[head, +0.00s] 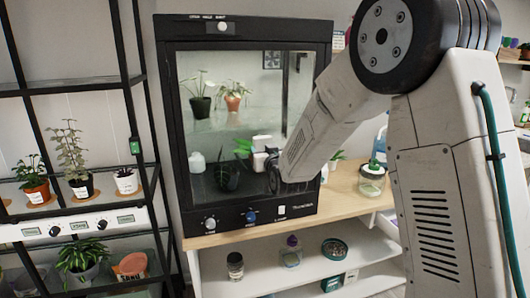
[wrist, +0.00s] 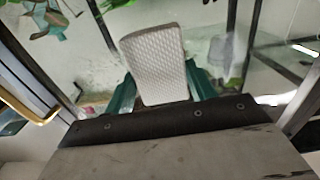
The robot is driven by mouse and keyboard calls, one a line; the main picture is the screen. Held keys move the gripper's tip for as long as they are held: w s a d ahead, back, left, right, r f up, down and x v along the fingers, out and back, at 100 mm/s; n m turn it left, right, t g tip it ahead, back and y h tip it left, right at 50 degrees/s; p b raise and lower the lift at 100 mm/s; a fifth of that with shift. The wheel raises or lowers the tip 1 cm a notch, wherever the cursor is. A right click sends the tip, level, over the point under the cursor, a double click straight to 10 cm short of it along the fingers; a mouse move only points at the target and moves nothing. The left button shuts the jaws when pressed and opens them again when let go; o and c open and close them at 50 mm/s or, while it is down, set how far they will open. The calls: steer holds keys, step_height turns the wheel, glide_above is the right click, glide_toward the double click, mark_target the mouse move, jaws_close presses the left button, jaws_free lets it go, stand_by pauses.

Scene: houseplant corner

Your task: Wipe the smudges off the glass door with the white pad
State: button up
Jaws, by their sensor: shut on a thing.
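The glass door (head: 240,95) is the front of a black-framed cabinet, and it looks shut. My gripper (head: 272,170) is at the lower right of the glass in the head view. In the wrist view my gripper (wrist: 160,88) has its teal fingers shut on the white pad (wrist: 154,60), a textured block held upright between them. The pad is in front of the glass; I cannot tell whether it touches. A whitish smudge (wrist: 224,52) shows right of the pad, and a fainter speckled patch (wrist: 92,72) left of it. In the head view my arm hides part of the door's right side.
The cabinet stands on a wooden bench (head: 345,203), with knobs (head: 251,217) below the door. A black plant rack (head: 148,130) stands close on the left. Potted plants (head: 201,98) show behind or in the glass.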

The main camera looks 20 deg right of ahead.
mark_target(283, 144)
steer(key=shift+w, duration=0.15)
steer(key=shift+d, duration=0.15)
steer(key=shift+d, duration=3.85)
steer(key=d, duration=0.4)
